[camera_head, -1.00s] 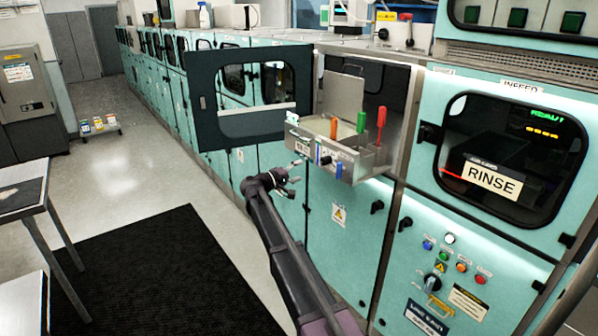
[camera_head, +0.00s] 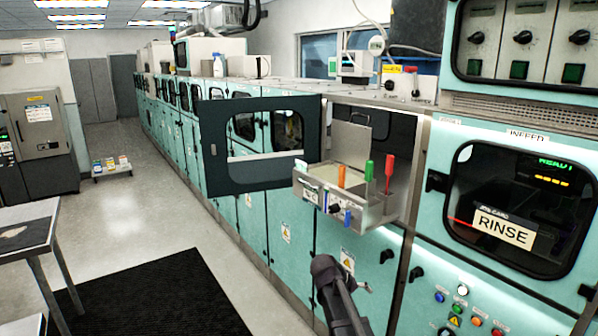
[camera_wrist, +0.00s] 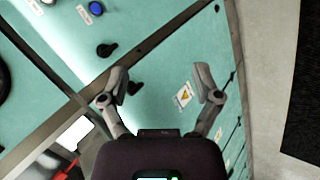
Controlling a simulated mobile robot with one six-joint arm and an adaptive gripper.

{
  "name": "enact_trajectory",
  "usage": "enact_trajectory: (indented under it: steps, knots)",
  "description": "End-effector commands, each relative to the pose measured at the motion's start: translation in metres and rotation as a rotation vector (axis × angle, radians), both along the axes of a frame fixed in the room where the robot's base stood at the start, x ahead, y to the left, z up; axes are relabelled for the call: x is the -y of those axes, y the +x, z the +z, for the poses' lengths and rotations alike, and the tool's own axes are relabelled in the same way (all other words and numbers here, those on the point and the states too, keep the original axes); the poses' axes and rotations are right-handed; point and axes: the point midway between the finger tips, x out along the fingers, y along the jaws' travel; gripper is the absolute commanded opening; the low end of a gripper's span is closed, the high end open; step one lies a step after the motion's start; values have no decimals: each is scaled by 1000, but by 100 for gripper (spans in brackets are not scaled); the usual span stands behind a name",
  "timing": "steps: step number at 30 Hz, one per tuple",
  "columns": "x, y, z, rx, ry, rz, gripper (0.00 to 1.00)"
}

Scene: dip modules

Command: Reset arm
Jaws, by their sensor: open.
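My gripper (camera_wrist: 160,90) is open and empty in the wrist view, its two fingers spread apart in front of the teal cabinet doors. In the head view, part of my dark arm (camera_head: 335,290) shows at the bottom centre, below and in front of the pulled-out metal drawer; the fingertips are hard to make out there. The drawer (camera_head: 340,212) holds orange, green and red-handled items and stands out from an opening in the teal machine line. A dark framed window door (camera_head: 262,184) stands swung open to its left.
The machine front with the RINSE panel (camera_head: 520,215) stands on the right, with knobs and buttons. A black mat (camera_head: 140,300) lies on the floor at left, by a table (camera_head: 20,212). A low rack of bottles (camera_head: 111,172) stands farther back.

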Motion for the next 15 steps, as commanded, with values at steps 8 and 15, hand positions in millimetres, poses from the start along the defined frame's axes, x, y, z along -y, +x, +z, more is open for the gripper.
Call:
enact_trajectory:
  steps: [8, 15]
  knots:
    - [9, -107, -33, -104, 334, -85, 82]
    - [-3, -172, -44, -164, 583, -125, 82]
